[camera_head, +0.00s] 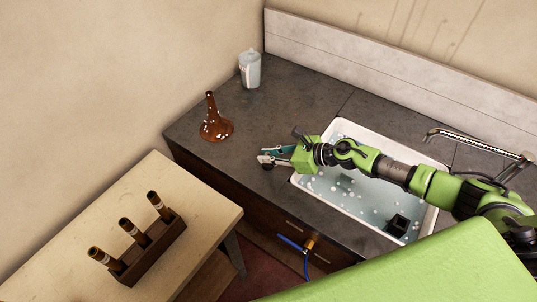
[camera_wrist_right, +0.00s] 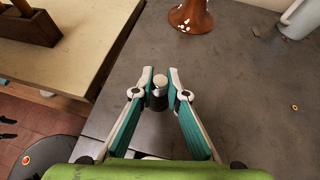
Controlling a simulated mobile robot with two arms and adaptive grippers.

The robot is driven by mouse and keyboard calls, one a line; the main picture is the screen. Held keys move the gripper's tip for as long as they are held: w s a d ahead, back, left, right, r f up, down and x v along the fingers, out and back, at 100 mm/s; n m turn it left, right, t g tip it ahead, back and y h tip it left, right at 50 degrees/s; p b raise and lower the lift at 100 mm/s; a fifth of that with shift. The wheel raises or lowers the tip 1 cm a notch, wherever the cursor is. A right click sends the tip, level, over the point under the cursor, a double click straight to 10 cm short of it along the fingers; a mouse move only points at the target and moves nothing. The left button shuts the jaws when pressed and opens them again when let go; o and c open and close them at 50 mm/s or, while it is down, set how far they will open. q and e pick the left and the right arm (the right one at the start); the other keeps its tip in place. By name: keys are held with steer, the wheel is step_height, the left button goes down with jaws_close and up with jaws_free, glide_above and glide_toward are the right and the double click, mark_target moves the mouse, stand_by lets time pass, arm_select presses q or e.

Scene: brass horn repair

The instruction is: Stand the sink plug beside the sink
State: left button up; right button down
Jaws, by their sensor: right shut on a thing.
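My right gripper (camera_head: 266,158) reaches over the left rim of the sink (camera_head: 303,182) and is above the dark counter. In the right wrist view, its fingertips (camera_wrist_right: 160,88) are shut on a small dark cylinder with a pale round top, which looks like the sink plug (camera_wrist_right: 160,80). The plug is upright between the fingers. I cannot tell whether its base touches the counter. In the head view the plug is mostly hidden by the gripper. The sink holds water with white suds. My left gripper is not in view.
A brown flared cone (camera_head: 215,128) and a white jug (camera_head: 249,70) stand on the counter (camera_head: 300,95) behind the gripper. A dark block (camera_head: 397,225) is in the sink, by the tap (camera_head: 470,140). A pale table (camera_head: 75,210) holds a wooden rack (camera_head: 150,250). A small ring (camera_wrist_right: 294,107) lies on the counter.

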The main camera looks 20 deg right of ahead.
steer(key=shift+f, duration=0.2)
steer(key=c, duration=2)
jaws_free()
steer(key=shift+d+r, duration=0.1)
steer(key=shift+r, duration=0.2)
steer(key=shift+b+v, duration=2.2)
steer(key=shift+v, duration=3.7)
steer(key=shift+f, duration=0.1)
